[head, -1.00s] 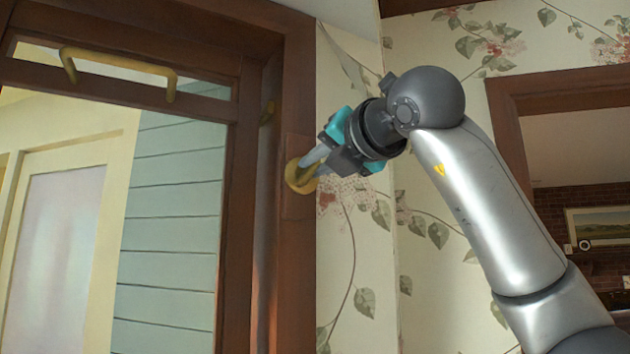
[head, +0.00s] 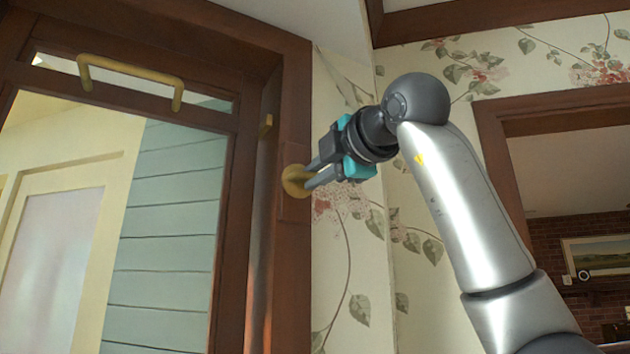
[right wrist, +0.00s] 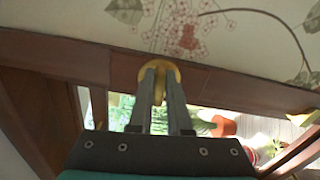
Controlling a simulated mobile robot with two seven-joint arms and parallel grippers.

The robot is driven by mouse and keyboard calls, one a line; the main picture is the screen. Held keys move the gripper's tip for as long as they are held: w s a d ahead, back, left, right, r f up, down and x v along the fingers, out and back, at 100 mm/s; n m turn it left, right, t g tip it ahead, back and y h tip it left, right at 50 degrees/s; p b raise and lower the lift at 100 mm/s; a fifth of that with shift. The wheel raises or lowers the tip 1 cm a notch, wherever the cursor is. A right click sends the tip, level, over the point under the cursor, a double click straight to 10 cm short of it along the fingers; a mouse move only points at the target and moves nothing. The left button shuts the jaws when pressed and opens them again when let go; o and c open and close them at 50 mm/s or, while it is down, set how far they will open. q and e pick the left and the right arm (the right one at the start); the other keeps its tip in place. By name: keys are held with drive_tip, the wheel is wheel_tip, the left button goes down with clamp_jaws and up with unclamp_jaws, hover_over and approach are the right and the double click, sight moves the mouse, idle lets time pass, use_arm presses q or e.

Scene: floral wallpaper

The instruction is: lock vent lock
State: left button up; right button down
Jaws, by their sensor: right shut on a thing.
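The vent lock is a round brass-coloured piece (head: 292,181) on the right post of the wooden window frame. My right gripper (head: 306,180) reaches it from the right, and its two fingers are closed on the lock. In the right wrist view the brass lock (right wrist: 172,70) shows at and between the fingertips (right wrist: 163,80). Part of the lock is hidden by the fingers. The vent window (head: 210,97) is the narrow glazed pane at the top, with a brass handle (head: 130,68) along it. My left gripper is not in view.
Floral wallpaper (head: 345,290) covers the wall right of the frame. A brown-trimmed opening (head: 495,130) to a brick room lies further right. In the right wrist view, plants and a terracotta pot (right wrist: 223,125) show beyond the frame.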

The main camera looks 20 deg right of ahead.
drive_tip(key=shift+f+m+b, duration=0.1)
drive_tip(key=shift+m+b, duration=0.3)
drive_tip(key=shift+m, duration=0.6)
drive_tip(key=c, duration=0.9)
unclamp_jaws()
drive_tip(key=shift+o, duration=0.2)
drive_tip(key=s+d+b, duration=0.3)
drive_tip(key=s, duration=1.2)
drive_tip(key=shift+b, duration=0.3)
drive_tip(key=shift+w, duration=0.1)
